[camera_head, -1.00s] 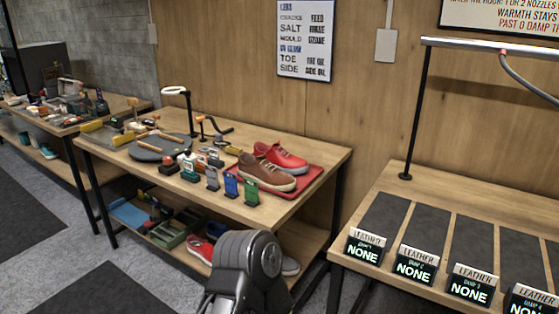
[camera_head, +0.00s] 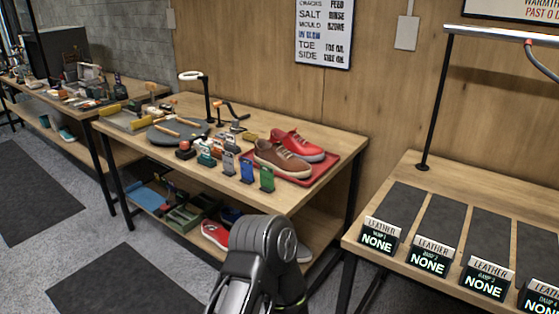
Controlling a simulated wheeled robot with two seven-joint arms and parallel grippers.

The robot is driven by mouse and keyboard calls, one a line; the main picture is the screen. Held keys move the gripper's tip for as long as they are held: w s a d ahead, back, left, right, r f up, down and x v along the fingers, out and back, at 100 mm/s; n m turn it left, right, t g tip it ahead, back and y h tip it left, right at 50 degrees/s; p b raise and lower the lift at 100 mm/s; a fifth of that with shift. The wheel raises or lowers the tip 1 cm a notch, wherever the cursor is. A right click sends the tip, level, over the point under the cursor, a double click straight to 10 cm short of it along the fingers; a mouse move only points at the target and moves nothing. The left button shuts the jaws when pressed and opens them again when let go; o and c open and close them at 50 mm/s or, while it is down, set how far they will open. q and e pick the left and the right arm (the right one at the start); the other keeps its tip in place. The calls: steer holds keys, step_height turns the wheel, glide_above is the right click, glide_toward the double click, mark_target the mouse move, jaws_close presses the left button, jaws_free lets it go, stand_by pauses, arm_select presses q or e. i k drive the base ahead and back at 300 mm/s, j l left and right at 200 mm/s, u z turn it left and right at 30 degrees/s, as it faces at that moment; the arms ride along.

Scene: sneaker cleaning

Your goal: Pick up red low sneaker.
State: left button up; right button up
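A red low sneaker (camera_head: 303,144) with a pale sole lies on a red tray (camera_head: 325,172) at the right end of the wooden table. A brown sneaker (camera_head: 279,157) lies in front of it and hides part of it. Another red shoe (camera_head: 214,233) sits on the lower shelf, partly hidden by my arm. One of my dark grey arm links shows at the bottom centre, in front of the table. Neither gripper's fingers are in view.
The table (camera_head: 233,200) carries a round dark mat (camera_head: 176,132), a ring lamp (camera_head: 191,76), bottles and coloured tags near the tray. A second table (camera_head: 417,185) at the right has dark pads and signs reading NONE (camera_head: 377,241). Carpeted floor is open at the left.

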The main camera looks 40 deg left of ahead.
mark_target(296, 142)
steer(key=i+j+z, duration=0.1)
steer(key=j+z, duration=0.35)
steer(key=j, duration=0.65)
steer(key=k+j+z, duration=0.1)
steer(key=j+z, duration=0.35)
steer(key=j, duration=0.65)
